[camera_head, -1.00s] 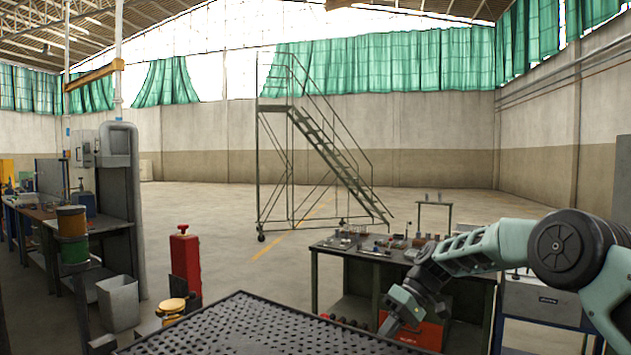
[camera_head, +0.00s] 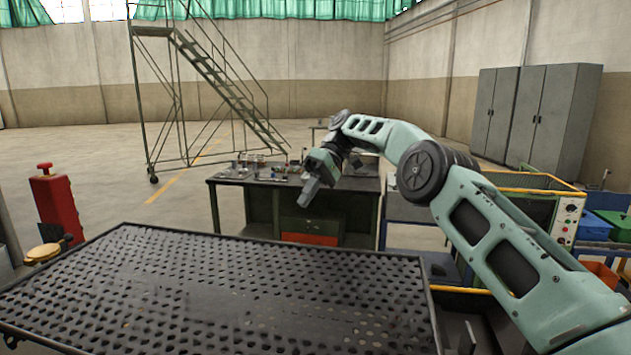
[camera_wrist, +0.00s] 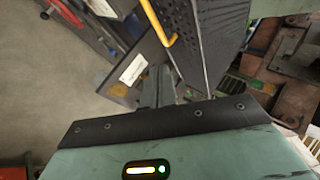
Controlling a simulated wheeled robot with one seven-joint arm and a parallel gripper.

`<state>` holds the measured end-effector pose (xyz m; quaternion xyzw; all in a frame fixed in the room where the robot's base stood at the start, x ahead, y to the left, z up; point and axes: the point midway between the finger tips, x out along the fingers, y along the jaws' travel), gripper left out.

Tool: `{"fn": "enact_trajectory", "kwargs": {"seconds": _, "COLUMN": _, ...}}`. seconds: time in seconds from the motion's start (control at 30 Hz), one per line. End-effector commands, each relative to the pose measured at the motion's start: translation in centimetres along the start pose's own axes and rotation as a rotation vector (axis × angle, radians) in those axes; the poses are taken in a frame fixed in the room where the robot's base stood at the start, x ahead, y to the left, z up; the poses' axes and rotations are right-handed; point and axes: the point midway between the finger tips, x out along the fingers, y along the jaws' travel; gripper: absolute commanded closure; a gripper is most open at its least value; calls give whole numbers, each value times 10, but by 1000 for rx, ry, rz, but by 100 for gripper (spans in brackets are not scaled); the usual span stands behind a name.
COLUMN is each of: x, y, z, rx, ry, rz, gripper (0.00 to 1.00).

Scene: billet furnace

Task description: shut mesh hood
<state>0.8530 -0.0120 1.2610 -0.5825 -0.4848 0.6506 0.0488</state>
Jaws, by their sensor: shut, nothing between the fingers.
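The mesh hood (camera_head: 215,280) is a dark perforated panel in a dark frame, filling the lower left of the head view. In the wrist view the perforated panel (camera_wrist: 212,40) stands out at the top, seen steeply from the side, with a yellow bar (camera_wrist: 158,22) along its left side. My gripper (camera_head: 308,196) is beyond the hood's far edge in the head view, pointing down and left, shut and empty. In the wrist view my gripper (camera_wrist: 158,88) is just left of the panel; I cannot tell whether they touch. What lies under the hood is mostly hidden.
A workbench (camera_head: 262,182) with small parts stands behind my gripper. A red post (camera_head: 57,208) is left of the hood. A yellow-edged machine with a control panel (camera_head: 568,220) and grey cabinets (camera_head: 540,115) are right. Open floor lies around the rolling stairs (camera_head: 205,80).

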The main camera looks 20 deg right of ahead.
Motion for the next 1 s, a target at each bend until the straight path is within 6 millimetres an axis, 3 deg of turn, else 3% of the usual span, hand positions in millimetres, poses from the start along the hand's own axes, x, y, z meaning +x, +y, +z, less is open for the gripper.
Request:
{"fn": "enact_trajectory", "kwargs": {"seconds": 0.2, "x": -27, "y": -6, "z": -1, "rx": 1, "ry": 2, "rz": 0, "gripper": 100}}
{"fn": "enact_trajectory", "kwargs": {"seconds": 0.4, "x": -38, "y": -5, "z": -1, "rx": -1, "ry": 4, "rz": 1, "gripper": 100}}
{"fn": "enact_trajectory", "kwargs": {"seconds": 1.0, "x": -42, "y": -1, "z": 0, "rx": -2, "ry": 4, "rz": 2, "gripper": 100}}
